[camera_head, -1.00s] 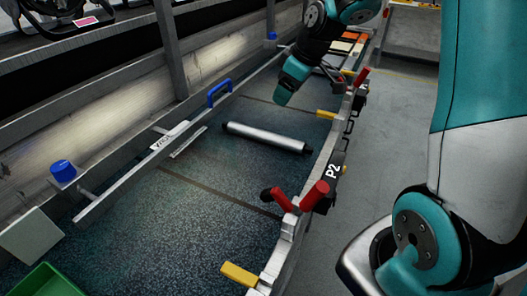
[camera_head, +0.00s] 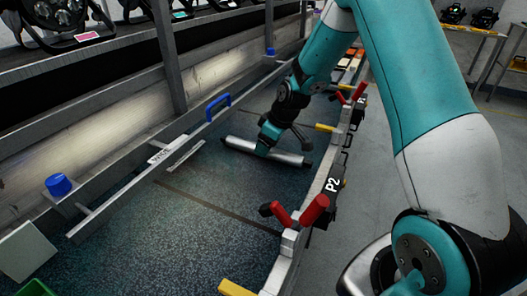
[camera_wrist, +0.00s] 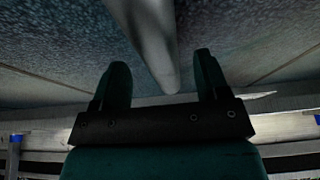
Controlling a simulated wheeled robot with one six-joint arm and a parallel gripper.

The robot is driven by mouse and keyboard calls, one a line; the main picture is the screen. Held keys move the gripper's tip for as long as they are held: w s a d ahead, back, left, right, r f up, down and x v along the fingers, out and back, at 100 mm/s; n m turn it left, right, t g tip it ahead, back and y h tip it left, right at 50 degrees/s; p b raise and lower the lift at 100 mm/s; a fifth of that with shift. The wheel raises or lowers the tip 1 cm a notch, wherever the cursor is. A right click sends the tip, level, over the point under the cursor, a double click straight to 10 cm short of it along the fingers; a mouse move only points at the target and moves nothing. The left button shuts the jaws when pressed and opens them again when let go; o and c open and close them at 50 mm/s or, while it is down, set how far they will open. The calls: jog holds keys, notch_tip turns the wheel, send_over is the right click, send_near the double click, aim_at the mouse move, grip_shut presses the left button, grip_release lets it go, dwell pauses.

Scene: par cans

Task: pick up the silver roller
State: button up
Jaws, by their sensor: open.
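The silver roller (camera_head: 285,157) lies on the dark speckled bed, with black ends; my gripper hides part of its middle in the head view. My gripper (camera_head: 265,146) is down at the roller, left of its middle. In the wrist view the roller (camera_wrist: 155,45) runs from the top edge down to between the two dark fingers of my gripper (camera_wrist: 160,85). The fingers are apart, one on each side of it, with a gap visible on both sides. I cannot tell how far they reach around it.
A grey rail with a blue handle (camera_head: 217,107) runs along the left. On the right, the side wall carries red levers (camera_head: 314,210) and a "P2" label (camera_head: 332,185). A blue knob (camera_head: 59,185) sits at far left.

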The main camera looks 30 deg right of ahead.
jog(key=shift+x, duration=1.25)
jog(key=c, duration=1)
jog(key=shift+c, duration=1)
jog(key=shift+r, duration=0.1)
jog(key=shift+r, duration=0.1)
